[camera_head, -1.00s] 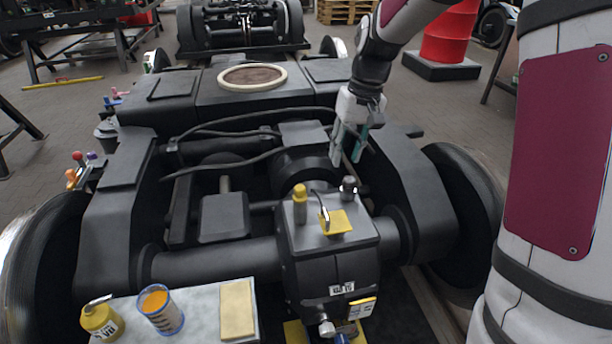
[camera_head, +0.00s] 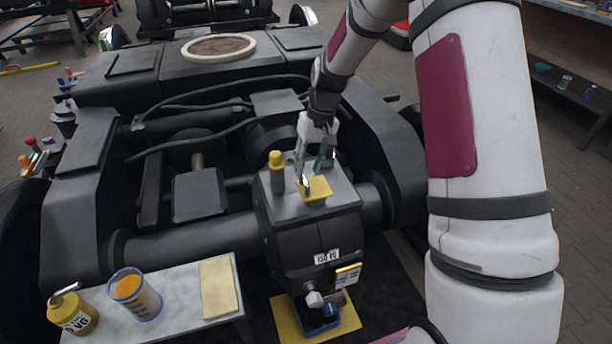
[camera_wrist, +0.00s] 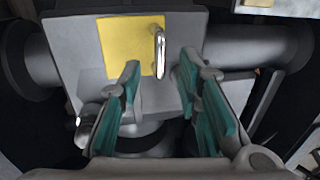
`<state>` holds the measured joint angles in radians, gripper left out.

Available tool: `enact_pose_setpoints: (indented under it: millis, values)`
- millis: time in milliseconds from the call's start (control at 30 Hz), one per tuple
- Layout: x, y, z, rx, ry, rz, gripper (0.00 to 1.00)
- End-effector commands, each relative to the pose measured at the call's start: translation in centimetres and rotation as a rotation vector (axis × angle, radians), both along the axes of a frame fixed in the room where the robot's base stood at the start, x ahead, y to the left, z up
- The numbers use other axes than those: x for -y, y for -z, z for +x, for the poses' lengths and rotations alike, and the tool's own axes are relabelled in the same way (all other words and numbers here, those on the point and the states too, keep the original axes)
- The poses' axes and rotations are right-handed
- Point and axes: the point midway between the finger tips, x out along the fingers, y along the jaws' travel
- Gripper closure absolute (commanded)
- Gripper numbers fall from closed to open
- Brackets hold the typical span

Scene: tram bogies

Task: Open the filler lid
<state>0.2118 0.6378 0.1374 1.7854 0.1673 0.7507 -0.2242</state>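The filler lid (camera_head: 318,188) is a yellow square plate lying flat on top of the dark gearbox housing (camera_head: 310,230). It also shows in the wrist view (camera_wrist: 120,45), with an upright metal handle (camera_wrist: 160,52) near its right edge. My gripper (camera_head: 311,170) is just above and behind the lid in the head view. In the wrist view its teal-padded fingers (camera_wrist: 159,62) are apart and empty, with the handle ahead between the tips. I cannot tell whether a finger touches the plate.
A yellow-capped post (camera_head: 276,172) stands on the housing left of the lid. A metal fitting (camera_wrist: 88,122) shows near my left finger in the wrist view. A side table (camera_head: 190,315) holds a yellow oil can (camera_head: 72,314), an orange-filled cup (camera_head: 135,296) and a tan cloth (camera_head: 218,288).

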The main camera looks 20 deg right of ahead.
Motion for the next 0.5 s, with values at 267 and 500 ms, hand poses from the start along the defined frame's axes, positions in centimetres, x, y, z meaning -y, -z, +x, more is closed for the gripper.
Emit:
enact_pose_setpoints:
  millis: [267,500]
  values:
    - [-0.6,2.8,0.0,0.0,0.0,0.0,0.69]
    - [-0.6,3.1,0.0,0.001,0.0,0.0,0.69]
